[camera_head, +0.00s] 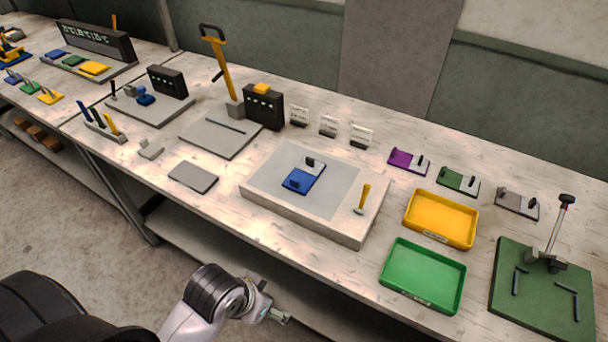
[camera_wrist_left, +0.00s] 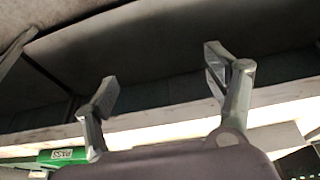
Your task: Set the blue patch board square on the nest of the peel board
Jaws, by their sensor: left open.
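The blue patch board (camera_head: 299,182) lies flat on the grey pad of a raised pale block (camera_head: 310,217) at the table's middle. It has a grey end with a black knob and a blue block on it. A green board (camera_head: 517,309) with dark corner rails and an upright lever stands at the right; it looks like the peel board, its rails marking the nest. My left gripper (camera_head: 282,317) is in front of the table edge, well apart from the blue board. The left wrist view shows its two fingers (camera_wrist_left: 160,82) spread and empty. My right gripper is not in view.
A yellow tray (camera_head: 441,218) and a green tray (camera_head: 423,275) stand between the block and the green board. Purple (camera_head: 408,161), green (camera_head: 458,181) and grey (camera_head: 517,204) boards lie behind. A small yellow-handled tool (camera_head: 363,197) stands on the block's right side.

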